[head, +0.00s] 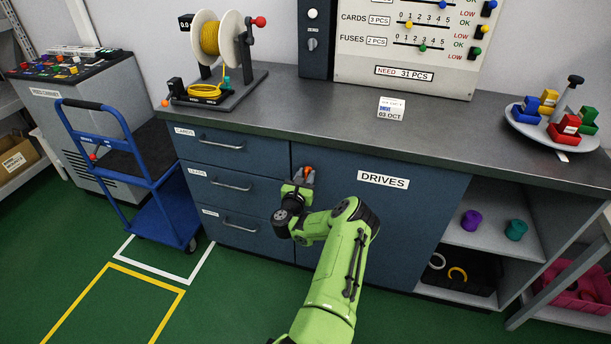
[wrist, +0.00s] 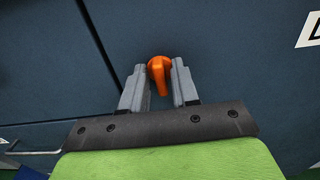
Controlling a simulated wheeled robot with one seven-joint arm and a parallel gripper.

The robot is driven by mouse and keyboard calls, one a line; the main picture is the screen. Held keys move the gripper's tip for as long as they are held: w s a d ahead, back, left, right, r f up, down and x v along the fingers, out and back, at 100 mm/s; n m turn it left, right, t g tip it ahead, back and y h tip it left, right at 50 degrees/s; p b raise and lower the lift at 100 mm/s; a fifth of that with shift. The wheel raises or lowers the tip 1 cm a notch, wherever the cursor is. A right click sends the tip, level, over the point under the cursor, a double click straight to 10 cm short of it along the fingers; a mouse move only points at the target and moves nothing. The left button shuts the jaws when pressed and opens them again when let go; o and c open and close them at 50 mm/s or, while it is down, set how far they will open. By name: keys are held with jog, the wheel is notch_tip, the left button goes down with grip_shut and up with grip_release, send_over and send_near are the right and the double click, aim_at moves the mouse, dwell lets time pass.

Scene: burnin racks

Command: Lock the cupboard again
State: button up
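The cupboard is the blue door labelled DRIVES (head: 385,225) under the grey counter, and it stands flush with the front. An orange lock knob (wrist: 161,72) sits near the door's left edge; it also shows in the head view (head: 308,171). My gripper (wrist: 158,85) is at the knob, with one grey finger on each side of it. The right finger looks close to the knob; a small gap shows at the left finger. Whether the fingers touch it is hard to tell. The knob's handle part points down toward the gripper.
Three drawers (head: 232,187) with bar handles are left of the door. A blue trolley (head: 160,215) stands at the left. The counter above holds a cable reel (head: 211,45) and a round tray (head: 532,130). Green floor is free in front.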

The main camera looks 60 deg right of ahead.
grip_shut()
jog(key=shift+r+n+p, duration=0.1)
jog(key=shift+n+p, duration=0.2)
jog(key=shift+n, duration=0.1)
jog(key=shift+n+p, duration=0.65)
jog(key=shift+n, duration=0.35)
jog(key=n+p, duration=0.3)
jog(key=n, duration=0.4)
jog(key=n+p, duration=0.3)
jog(key=n, duration=0.5)
jog(key=shift+w+f, duration=0.2)
